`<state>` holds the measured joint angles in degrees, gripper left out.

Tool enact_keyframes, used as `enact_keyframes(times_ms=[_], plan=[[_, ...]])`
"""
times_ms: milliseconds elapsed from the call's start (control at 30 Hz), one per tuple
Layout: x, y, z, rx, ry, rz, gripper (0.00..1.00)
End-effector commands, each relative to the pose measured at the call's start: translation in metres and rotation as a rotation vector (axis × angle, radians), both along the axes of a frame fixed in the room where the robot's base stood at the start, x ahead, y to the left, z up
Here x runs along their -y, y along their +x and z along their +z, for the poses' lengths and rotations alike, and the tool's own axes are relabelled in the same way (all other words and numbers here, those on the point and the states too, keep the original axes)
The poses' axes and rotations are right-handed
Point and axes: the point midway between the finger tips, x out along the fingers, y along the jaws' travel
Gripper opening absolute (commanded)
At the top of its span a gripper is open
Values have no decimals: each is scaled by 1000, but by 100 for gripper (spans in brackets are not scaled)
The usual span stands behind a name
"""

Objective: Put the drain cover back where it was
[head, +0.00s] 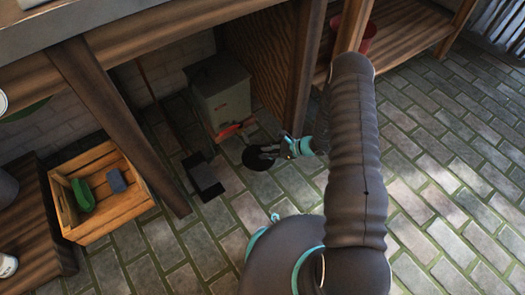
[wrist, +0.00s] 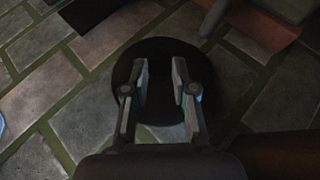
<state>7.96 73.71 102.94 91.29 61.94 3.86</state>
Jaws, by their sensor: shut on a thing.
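The drain cover (head: 255,161) is a round, black disc on or just above the brick paving, below the workbench, in the head view. In the wrist view the drain cover (wrist: 211,68) lies beneath my fingers. My gripper (head: 272,151) reaches in from the right and is shut on the drain cover. The two fingers of my gripper (wrist: 160,68) stand apart over the middle of the disc; the part they grip is too dark to make out. I cannot tell whether the cover touches the paving. I see no open drain hole in either view.
A grey bin (head: 221,92) stands behind the cover, with an orange item (head: 229,131) at its base. A dark broom or pan head (head: 203,177) lies left. A wooden post (head: 305,75) rises close behind my gripper. A wooden crate (head: 118,216) stands far left. Paving at right is clear.

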Motion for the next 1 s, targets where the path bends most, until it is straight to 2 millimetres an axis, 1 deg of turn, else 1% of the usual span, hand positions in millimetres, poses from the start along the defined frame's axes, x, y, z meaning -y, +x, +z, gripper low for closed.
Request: enact_keyframes(times_ms=[100, 200, 300, 567, 767, 800, 867, 900, 1000], plan=[[-9, 12, -8, 4, 0, 3, 0], [-14, 19, -18, 1, 1, 2, 0], [-16, 23, -21, 3, 0, 1, 0], [-16, 24, -21, 2, 1, 0, 0], [-16, 24, -27, 2, 1, 0, 0], [-16, 23, -27, 1, 0, 0, 31], [-16, 23, -26, 1, 0, 0, 46], [-16, 23, -26, 1, 0, 0, 52], [-16, 23, -26, 1, 0, 0, 52]])
